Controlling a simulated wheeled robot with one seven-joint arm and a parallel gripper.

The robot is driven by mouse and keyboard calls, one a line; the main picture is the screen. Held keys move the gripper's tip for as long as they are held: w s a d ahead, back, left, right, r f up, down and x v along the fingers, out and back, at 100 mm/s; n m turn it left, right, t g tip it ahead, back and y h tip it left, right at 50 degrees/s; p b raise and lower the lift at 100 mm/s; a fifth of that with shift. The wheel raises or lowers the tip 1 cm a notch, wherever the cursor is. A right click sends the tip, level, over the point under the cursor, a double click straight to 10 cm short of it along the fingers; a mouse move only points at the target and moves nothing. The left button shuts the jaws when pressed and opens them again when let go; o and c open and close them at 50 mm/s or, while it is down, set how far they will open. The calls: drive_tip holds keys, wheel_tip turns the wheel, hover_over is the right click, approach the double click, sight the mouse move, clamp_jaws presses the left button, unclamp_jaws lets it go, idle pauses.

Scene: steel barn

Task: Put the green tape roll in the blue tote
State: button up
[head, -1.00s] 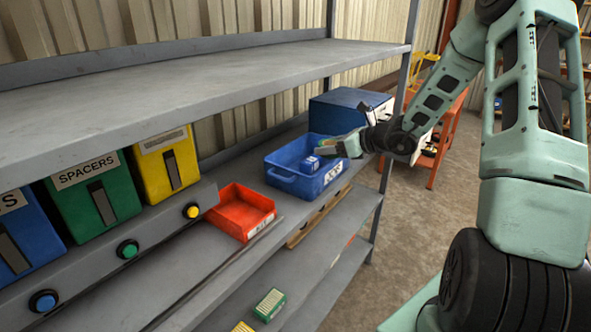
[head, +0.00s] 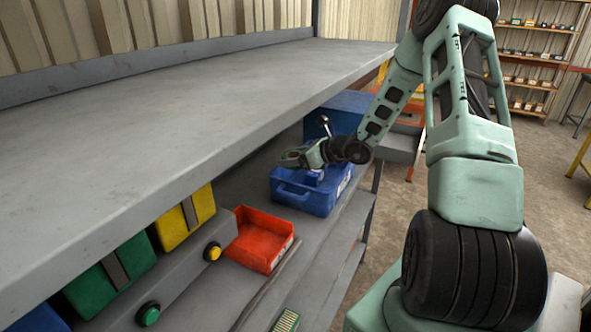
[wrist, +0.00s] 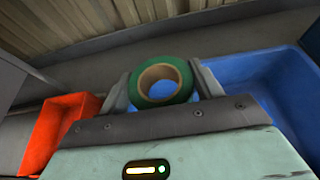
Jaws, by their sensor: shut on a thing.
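My gripper (wrist: 163,92) is shut on the green tape roll (wrist: 163,70), which shows in the wrist view as a green ring with a tan core between the two fingers. In the head view my gripper (head: 292,158) is above the left part of the blue tote (head: 305,200), under the upper shelf. The tape roll cannot be made out clearly in the head view. The blue tote also shows in the wrist view (wrist: 255,75), to the right of and behind the roll. A small blue item (head: 314,177) shows inside the tote.
A red-orange open bin (head: 262,240) stands left of the tote. Yellow (head: 180,222) and green (head: 110,280) bins are further left. The upper shelf (head: 180,110) hangs over this level. A dark blue box (head: 340,108) is behind the tote.

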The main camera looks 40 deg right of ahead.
wheel_tip(320, 180, down, 4)
drive_tip(key=shift+f+p, duration=0.1)
drive_tip(key=shift+p, duration=0.6)
drive_tip(key=shift+f, duration=0.2)
drive_tip(key=shift+f+b, duration=0.4)
drive_tip(key=shift+b, duration=0.15)
drive_tip(key=shift+f, duration=0.2)
drive_tip(key=o, duration=0.7)
drive_tip(key=shift+r, duration=0.15)
